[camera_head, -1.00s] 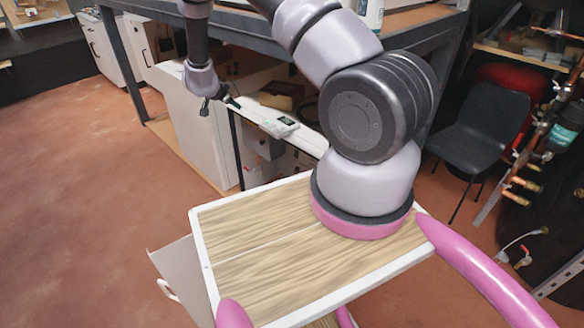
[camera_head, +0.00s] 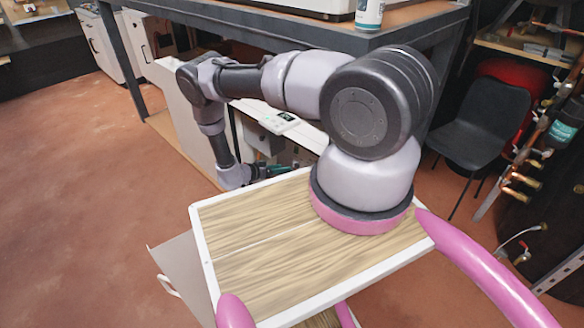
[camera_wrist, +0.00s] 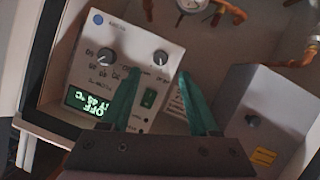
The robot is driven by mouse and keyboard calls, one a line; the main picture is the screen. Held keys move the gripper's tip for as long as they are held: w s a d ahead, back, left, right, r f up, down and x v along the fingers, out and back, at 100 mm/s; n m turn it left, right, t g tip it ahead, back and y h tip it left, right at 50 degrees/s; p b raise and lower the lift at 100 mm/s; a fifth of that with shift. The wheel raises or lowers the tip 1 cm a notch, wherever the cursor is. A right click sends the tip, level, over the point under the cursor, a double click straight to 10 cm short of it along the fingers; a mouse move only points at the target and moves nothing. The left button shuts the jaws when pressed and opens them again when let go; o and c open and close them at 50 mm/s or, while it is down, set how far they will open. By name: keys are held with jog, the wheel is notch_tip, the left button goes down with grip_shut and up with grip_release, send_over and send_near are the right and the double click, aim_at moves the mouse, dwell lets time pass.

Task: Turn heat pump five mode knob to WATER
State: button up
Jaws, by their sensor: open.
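The labels are too small to tell which knob sets the mode or which pump this is. My gripper (camera_wrist: 158,73) is open and empty, its green fingers in front of the panel, tips just below the right knob in the picture. In the head view my gripper (camera_head: 283,169) is low beside the bench.
In the head view, a white controller (camera_head: 275,122) lies on the shelf top. A black chair (camera_head: 485,125) stands right; floor is clear left.

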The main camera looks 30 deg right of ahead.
aim_at(296, 166)
jog(key=x, duration=0.6)
jog(key=shift+w+d+f, duration=0.1)
jog(key=shift+w+d, duration=0.05)
jog(key=shift+d, duration=0.05)
grip_shut()
